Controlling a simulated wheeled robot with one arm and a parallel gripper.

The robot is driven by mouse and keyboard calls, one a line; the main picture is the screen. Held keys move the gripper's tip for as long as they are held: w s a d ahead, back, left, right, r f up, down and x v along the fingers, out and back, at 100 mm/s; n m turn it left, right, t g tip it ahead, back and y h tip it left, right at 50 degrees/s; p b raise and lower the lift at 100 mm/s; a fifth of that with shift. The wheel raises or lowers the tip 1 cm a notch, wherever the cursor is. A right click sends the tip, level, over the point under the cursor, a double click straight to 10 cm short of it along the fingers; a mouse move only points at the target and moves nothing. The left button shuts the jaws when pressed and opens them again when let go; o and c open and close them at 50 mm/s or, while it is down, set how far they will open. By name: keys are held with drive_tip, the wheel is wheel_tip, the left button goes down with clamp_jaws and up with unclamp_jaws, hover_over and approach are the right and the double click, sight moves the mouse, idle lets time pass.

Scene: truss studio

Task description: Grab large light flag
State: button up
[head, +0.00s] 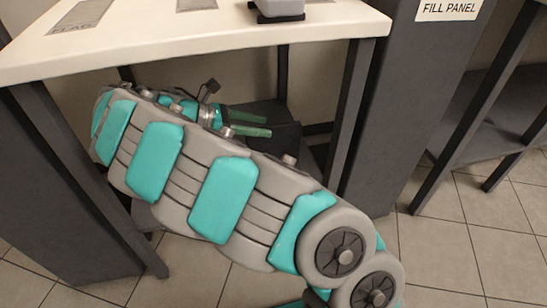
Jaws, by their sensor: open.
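My gripper (268,125), with two green fingers, is under the white table, partly behind my own arm. Its fingers are apart and point right toward a dark flat thing (286,137) on or by a low dark shelf. I cannot tell whether this dark thing is the large light flag, or whether the fingers touch it. My arm hides much of the space below the table.
The white table (200,42) has dark legs and grey marked patches, one lettered at the left. A dark pillar with a "FILL PANEL" sign (449,9) stands right. Tiled floor is free at lower right.

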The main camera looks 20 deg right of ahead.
sight(285, 137)
drive_tip(key=b+x, duration=0.1)
drive_tip(key=x, duration=0.3)
drive_tip(key=shift+s+d+f, duration=0.15)
drive_tip(key=shift+d, duration=0.15)
drive_tip(key=shift+c, duration=0.2)
clamp_jaws()
idle(0.9)
